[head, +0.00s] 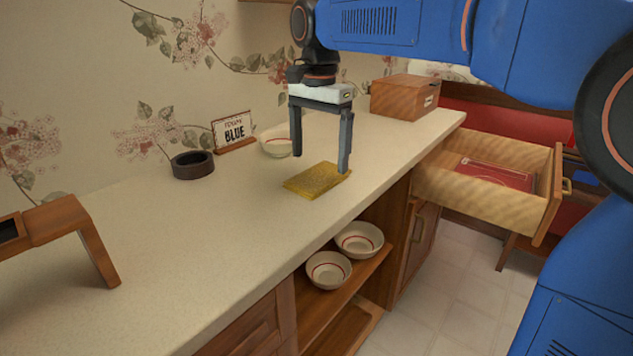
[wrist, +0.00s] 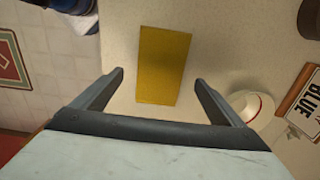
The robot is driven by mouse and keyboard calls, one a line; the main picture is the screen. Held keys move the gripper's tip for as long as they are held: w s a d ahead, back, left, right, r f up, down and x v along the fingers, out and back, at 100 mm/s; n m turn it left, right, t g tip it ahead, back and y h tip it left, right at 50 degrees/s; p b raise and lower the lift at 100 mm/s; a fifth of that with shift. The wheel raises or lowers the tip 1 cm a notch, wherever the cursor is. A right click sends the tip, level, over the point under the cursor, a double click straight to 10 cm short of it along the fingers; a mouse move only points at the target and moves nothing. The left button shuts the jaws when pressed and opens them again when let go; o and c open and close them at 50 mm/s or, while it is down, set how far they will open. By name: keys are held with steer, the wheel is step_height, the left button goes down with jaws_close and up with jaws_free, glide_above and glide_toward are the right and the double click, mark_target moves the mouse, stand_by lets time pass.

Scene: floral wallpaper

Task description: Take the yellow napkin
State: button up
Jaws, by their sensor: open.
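The yellow napkin (head: 317,179) lies flat on the pale countertop (head: 215,235), close to its front edge. In the wrist view the napkin (wrist: 162,65) is a plain yellow rectangle lying ahead of and between my fingers. My gripper (head: 321,165) is open and empty, pointing down above the napkin. In the head view one fingertip overlaps the napkin's right end; I cannot tell whether it touches. In the wrist view the open fingers (wrist: 158,78) stand on either side of the napkin's near end.
A white bowl (head: 276,142), a sign reading BLUE (head: 233,131) and a dark round dish (head: 192,165) stand behind the napkin. A wooden box (head: 404,97) is at the far end. Below, an open drawer (head: 498,205) juts out, and bowls (head: 328,271) sit on a shelf.

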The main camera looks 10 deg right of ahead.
mark_target(319, 175)
step_height(319, 175, down, 4)
steer(key=shift+f, duration=0.1)
steer(key=c, duration=1.3)
steer(key=shift+o, duration=0.2)
steer(key=shift+w, duration=0.1)
